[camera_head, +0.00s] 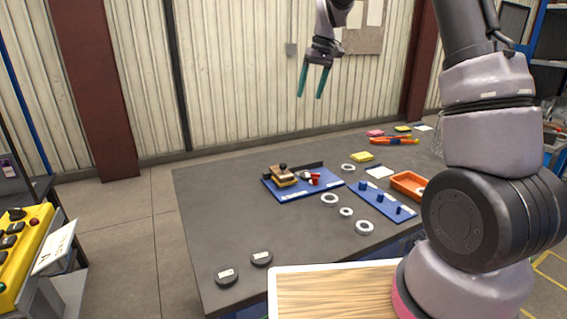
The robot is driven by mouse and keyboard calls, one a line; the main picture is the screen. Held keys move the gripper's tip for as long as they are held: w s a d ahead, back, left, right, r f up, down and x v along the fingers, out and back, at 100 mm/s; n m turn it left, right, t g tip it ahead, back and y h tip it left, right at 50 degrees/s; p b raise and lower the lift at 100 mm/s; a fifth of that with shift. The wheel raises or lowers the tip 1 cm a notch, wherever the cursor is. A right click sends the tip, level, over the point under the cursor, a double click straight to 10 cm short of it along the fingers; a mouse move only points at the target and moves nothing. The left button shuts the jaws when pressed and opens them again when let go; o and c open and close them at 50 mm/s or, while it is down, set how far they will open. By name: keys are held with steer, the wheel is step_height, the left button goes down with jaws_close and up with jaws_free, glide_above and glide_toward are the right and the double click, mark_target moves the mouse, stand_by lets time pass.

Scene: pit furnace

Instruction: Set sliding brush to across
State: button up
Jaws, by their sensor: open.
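My gripper (310,96) hangs high above the far part of the table, in front of the corrugated wall. Its two teal fingers point down, apart and empty. A blue baseplate (290,193) lies on the dark table. On its left part sits a small tan and yellow block with black knobs (284,176), which looks like the sliding brush. A red piece and a whitish part (308,176) sit to its right, and a dark bar runs along the back edge. The exact setting of the brush is too small to tell. My gripper touches none of these.
A blue pegged board (382,202), several pale rings (330,200) and an orange tray (408,184) lie to the right. A yellow block (362,156) is behind. Two black discs (227,276) lie near the front left. The table's left part is clear.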

mark_target(281, 168)
steer(key=w+a+f+n, duration=0.1)
steer(key=w+a+f, duration=0.1)
steer(key=f, duration=0.7)
steer(key=w+a+f+n+g, duration=0.1)
steer(key=w+a+f, duration=0.1)
steer(key=f, duration=0.8)
steer(key=w+a+f+n+g, duration=0.1)
steer(key=a+f, duration=0.3)
steer(key=f, duration=0.5)
steer(key=shift+w+f+h, duration=0.15)
steer(key=shift+w+h, duration=0.15)
steer(key=shift+w, duration=0.55)
jaws_close()
